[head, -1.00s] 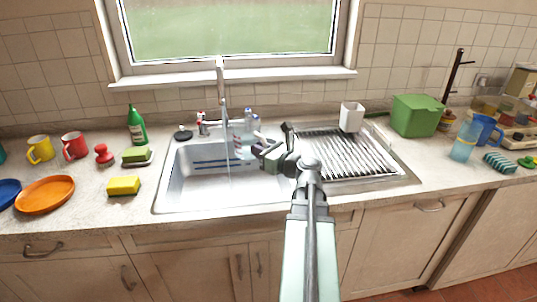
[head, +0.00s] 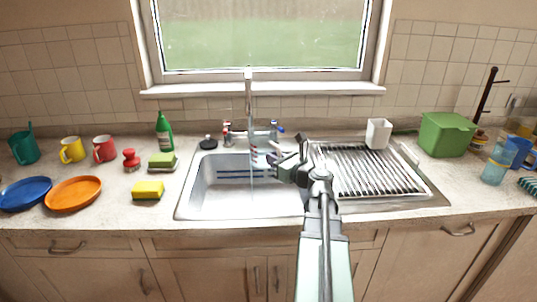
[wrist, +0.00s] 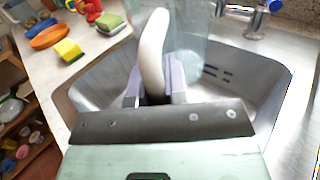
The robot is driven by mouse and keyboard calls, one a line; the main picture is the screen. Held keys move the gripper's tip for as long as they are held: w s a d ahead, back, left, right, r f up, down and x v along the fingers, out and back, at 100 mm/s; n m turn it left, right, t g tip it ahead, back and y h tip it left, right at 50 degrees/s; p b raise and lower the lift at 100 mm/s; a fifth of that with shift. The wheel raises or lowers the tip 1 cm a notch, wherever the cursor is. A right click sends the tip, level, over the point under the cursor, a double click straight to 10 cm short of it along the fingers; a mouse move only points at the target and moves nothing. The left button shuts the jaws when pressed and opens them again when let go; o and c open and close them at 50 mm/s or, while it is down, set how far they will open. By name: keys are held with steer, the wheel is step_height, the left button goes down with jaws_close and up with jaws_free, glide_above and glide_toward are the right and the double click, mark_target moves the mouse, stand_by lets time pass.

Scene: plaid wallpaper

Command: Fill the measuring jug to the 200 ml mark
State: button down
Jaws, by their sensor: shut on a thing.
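My gripper (head: 290,163) is over the right part of the sink basin. In the wrist view, its purple-padded fingers (wrist: 155,85) are shut on the pale curved handle of a clear jug (wrist: 188,45). In the head view the jug is see-through and partly hidden by my gripper, just right of the tap. The tap (head: 249,95) rises behind the sink (head: 205,190). A thin pale stream (head: 252,190) runs down from it into the basin, apparently beside the jug. I cannot read the jug's marks or make out any water level in it.
A ribbed drainer (head: 365,172) lies right of the basin, with a white cup (head: 378,133) behind it. A green bin (head: 447,134) stands farther right. Left are a yellow sponge (head: 148,190), a green bottle (head: 164,132), mugs and plates.

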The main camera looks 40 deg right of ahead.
mark_target(261, 150)
steer(key=shift+w, duration=3.45)
stand_by(4.5)
